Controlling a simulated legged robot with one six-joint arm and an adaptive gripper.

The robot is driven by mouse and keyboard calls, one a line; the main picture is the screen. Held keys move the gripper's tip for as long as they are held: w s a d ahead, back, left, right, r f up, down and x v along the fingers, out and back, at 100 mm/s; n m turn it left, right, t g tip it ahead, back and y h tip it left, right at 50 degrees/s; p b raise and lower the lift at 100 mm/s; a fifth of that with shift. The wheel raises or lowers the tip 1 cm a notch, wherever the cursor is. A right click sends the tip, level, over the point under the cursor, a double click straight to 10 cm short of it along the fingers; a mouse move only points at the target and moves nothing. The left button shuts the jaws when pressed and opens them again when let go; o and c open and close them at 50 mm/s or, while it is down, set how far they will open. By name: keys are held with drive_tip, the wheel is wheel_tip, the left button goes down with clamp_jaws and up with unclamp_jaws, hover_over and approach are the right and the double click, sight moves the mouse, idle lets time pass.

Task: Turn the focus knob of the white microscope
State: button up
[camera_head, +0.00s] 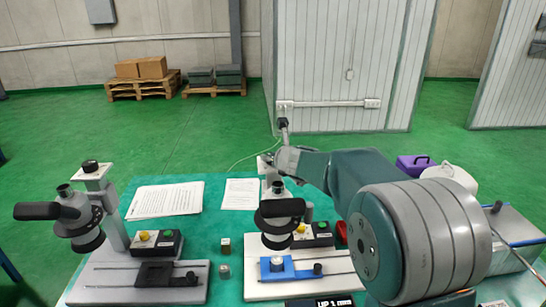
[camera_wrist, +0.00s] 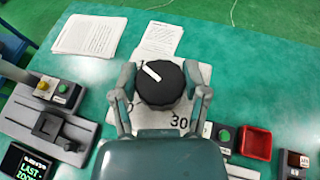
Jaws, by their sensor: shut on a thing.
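The white microscope (camera_head: 258,290) stands on the bench at the centre of the head view, with a black eyepiece head and a blue stage piece (camera_head: 277,268). Its focus knob (camera_wrist: 160,85) is a round black knob with a white pointer line, on a white plate with dark figures, "30" legible at lower right. The pointer aims to the upper left. My gripper (camera_wrist: 160,76) has one finger on each side of the knob and is closed on it. In the head view my arm reaches to the top of the microscope's column, and the knob is hidden there.
A grey microscope (camera_head: 125,270) stands at left. Paper sheets (camera_head: 165,201) lie behind. A red tray (camera_wrist: 256,143) is at right in the wrist view. Two small blocks (camera_head: 225,246) stand between the microscopes. Purple and white cases (camera_head: 450,176) are at the right.

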drive_tip(key=shift+m+h, duration=0.3)
drive_tip(key=o, duration=1.1)
drive_tip(key=shift+o, duration=0.2)
drive_tip(key=v, duration=1.1)
drive_tip(key=shift+s+d, duration=0.1)
drive_tip(key=shift+s, duration=0.3)
